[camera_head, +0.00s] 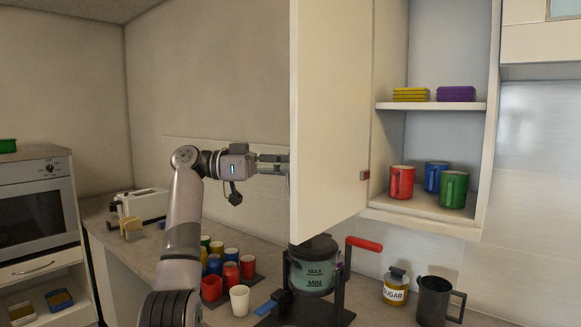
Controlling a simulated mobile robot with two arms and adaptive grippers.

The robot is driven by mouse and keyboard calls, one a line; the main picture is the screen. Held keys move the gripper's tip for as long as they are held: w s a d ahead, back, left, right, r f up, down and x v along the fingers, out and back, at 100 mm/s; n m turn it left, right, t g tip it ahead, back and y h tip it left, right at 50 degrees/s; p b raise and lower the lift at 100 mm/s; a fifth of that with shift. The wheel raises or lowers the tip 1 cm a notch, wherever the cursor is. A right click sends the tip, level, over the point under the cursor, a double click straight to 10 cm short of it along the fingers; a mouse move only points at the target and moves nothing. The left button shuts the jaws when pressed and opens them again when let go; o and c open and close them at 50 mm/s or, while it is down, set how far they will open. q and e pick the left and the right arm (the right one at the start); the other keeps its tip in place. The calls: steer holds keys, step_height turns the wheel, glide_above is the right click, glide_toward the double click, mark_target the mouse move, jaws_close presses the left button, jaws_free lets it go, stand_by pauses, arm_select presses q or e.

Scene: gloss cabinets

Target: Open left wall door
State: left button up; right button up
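The left wall door (335,110) is a cream cabinet door that stands swung open, its inner face showing and its free edge toward me. The wall cabinet (482,120) behind it is exposed, with cups and small stacked items on its shelves. My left gripper (274,165) is at the door's free edge, on its outer side. The fingertips reach the edge and are partly hidden there, so I cannot tell whether they grip anything. Any handle on the outer face is hidden. My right gripper is not in view.
Below the door, a coffee maker (314,270) with a red handle stands on the counter. Several coloured cups (231,275) and a white cup (239,299) are left of it. A sugar jar (396,288) and dark mug (434,300) stand right. A toaster (142,203) is far left.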

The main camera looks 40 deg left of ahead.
arm_select(q)
steer(key=o, duration=0.5)
steer(key=shift+c, duration=0.2)
steer(key=v, duration=1.2)
steer(key=shift+a, duration=0.1)
